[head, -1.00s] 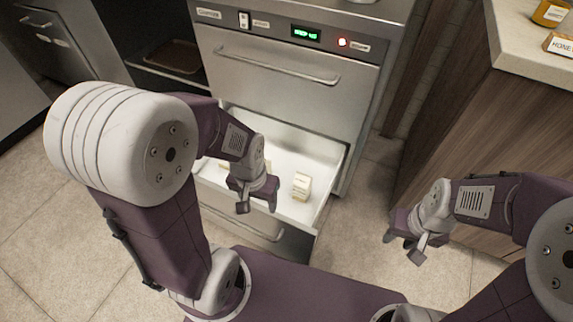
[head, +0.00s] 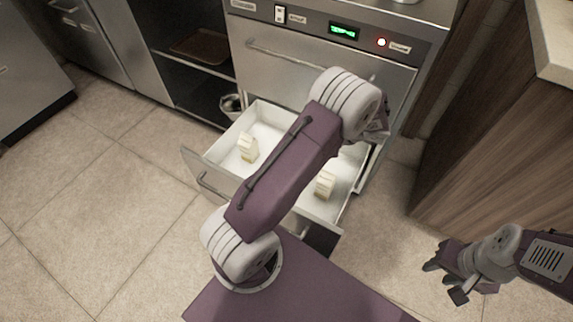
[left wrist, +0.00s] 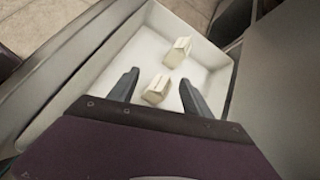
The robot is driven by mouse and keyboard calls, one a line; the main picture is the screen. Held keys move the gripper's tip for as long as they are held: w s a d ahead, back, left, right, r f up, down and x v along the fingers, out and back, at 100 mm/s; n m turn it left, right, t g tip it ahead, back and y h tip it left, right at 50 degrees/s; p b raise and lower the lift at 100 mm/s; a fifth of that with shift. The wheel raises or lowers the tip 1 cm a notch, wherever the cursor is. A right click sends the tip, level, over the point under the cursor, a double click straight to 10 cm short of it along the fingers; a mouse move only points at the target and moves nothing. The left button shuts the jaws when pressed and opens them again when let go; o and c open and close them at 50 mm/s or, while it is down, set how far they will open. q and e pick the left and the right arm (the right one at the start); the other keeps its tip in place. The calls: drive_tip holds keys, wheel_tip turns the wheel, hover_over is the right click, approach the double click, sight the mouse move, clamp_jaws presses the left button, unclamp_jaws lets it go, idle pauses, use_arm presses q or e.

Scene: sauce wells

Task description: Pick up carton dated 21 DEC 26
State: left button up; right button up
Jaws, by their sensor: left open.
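Two small cream cartons stand in the open white drawer (head: 222,150). One carton (head: 248,148) is at the left and another carton (head: 325,185) at the right in the head view. The left wrist view shows a farther carton (left wrist: 179,50) and a nearer carton (left wrist: 156,89). No date is readable on either. My left gripper (left wrist: 159,79) is open above the drawer, the nearer carton appearing between its fingertips, not gripped. In the head view my left arm hides that gripper and part of the drawer. My right gripper (head: 446,280) is open and empty over the floor.
The drawer belongs to a steel appliance (head: 290,65) with a green display and a red light. A dark open shelf unit (head: 195,70) with a tray is to its left. A wood-sided counter (head: 500,130) stands at the right. The tiled floor at the left is clear.

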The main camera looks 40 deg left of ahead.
use_arm(q)
wheel_tip(320, 180, down, 9)
drive_tip(key=w+m+t+y, duration=0.1)
drive_tip(key=w+m+y, duration=0.2)
drive_tip(key=m+y, duration=0.15)
drive_tip(key=b+x, duration=0.1)
drive_tip(key=x, duration=0.1)
drive_tip(key=b+x, duration=0.1)
drive_tip(key=x, duration=0.5)
drive_tip(key=shift+s+f+b, duration=0.15)
drive_tip(key=shift+f+b, duration=0.2)
drive_tip(key=shift+b, duration=0.05)
drive_tip(key=shift+a, duration=0.25)
drive_tip(key=shift+r, duration=0.1)
clamp_jaws()
drive_tip(key=shift+s+d, duration=0.1)
drive_tip(key=shift+s, duration=0.1)
